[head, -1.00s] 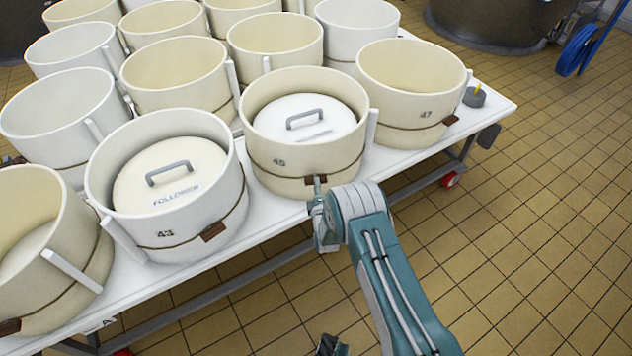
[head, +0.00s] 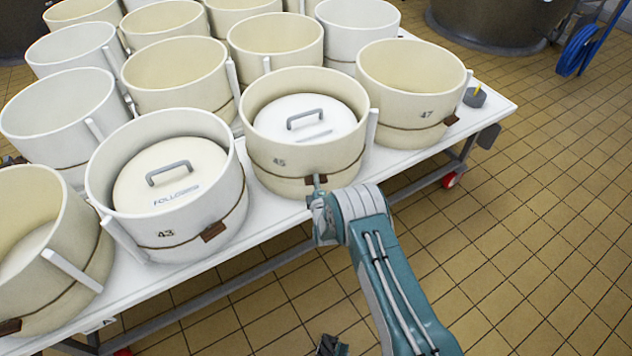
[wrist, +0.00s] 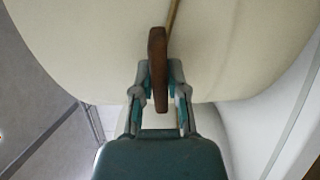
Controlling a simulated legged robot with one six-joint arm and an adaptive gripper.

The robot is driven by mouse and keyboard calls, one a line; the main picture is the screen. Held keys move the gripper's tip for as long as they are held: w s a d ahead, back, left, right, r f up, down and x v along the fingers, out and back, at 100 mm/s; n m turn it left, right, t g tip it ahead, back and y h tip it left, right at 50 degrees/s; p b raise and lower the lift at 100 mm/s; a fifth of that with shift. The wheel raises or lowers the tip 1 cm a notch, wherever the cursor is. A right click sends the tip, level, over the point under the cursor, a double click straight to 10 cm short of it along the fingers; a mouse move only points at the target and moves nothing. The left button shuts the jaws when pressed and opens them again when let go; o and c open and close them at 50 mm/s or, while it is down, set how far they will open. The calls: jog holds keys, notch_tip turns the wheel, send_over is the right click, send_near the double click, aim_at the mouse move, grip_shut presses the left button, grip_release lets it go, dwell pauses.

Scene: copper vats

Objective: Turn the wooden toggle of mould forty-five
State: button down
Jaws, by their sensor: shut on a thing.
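Mould forty-five (head: 270,165) is a round cream tub marked 45, with a white handled lid (head: 306,120) sunk inside it. A cord runs around its lower wall. Its brown wooden toggle (head: 315,180) is on the front, largely hidden in the head view by my gripper (head: 318,190). In the wrist view the toggle (wrist: 158,68) stands nearly upright against the cream wall, the cord leading up from it. My gripper (wrist: 160,95) has its two fingers on either side of the toggle's lower half and is shut on it.
Mould 43 (head: 165,235) stands just left and mould 47 (head: 420,110) just right, each with its own toggle. More moulds fill the white table (head: 270,220). A small grey item (head: 474,98) sits near the right corner.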

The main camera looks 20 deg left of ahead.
jog(key=shift+f, duration=0.2)
jog(key=m, duration=0.4)
jog(key=shift+s+f, duration=0.1)
jog(key=m, duration=0.4)
jog(key=shift+m, duration=0.4)
jog(key=m, duration=0.4)
jog(key=shift+f, duration=0.1)
jog(key=m, duration=0.4)
jog(key=shift+s+m, duration=0.1)
jog(key=shift+m, duration=0.2)
jog(key=c, duration=0.7)
grip_release()
jog(key=shift+o, duration=0.2)
jog(key=shift+r, duration=0.2)
